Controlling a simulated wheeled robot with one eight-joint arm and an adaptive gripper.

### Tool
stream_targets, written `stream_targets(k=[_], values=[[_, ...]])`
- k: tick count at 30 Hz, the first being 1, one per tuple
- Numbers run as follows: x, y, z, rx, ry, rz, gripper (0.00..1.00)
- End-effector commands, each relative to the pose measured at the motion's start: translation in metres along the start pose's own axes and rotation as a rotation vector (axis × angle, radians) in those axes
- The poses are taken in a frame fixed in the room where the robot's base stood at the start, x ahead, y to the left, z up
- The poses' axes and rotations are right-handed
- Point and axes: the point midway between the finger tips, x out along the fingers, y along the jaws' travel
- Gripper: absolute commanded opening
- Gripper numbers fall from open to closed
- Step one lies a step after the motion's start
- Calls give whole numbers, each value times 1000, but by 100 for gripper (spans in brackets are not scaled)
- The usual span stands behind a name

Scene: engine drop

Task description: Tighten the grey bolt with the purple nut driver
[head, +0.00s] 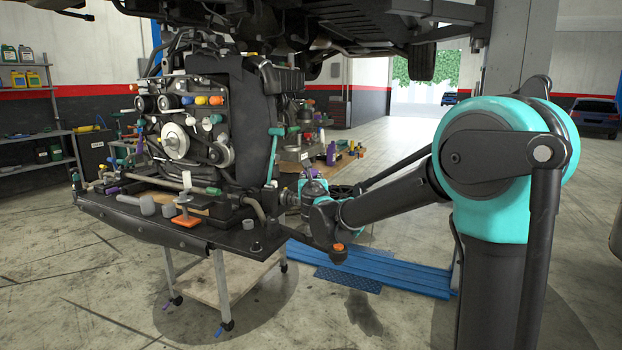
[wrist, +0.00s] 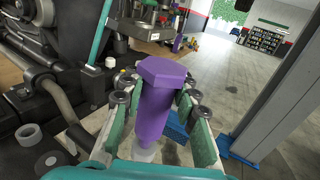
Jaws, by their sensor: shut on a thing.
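My gripper (wrist: 158,105) is shut on the purple nut driver (wrist: 160,100), with green padded fingers on both sides of it. The driver has a wide hexagonal end facing the wrist camera and a narrower shaft tapering toward the palm. In the head view my gripper (head: 312,186) is beside the right end of the engine tray, with a bit of purple showing at it. Several grey parts are on the engine and tray, among them a short grey cylinder (head: 147,205); I cannot tell which is the grey bolt. The driver appears apart from them.
The engine (head: 190,120) stands on a dark tray (head: 140,225) over a wheeled cart. A raised car (head: 350,25) hangs above. A grey post (wrist: 265,100) stands on the right of the wrist view. A blue ramp (head: 390,268) lies on the floor. Open floor is at the right.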

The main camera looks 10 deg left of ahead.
Motion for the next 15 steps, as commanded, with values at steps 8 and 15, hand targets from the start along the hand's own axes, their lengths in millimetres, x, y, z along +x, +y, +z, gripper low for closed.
stream_targets(k=[8, 15], values=[[0, -2, 12, 0, 1, 97, 0], [-1, 1, 17, 1, 1, 144, 0]])
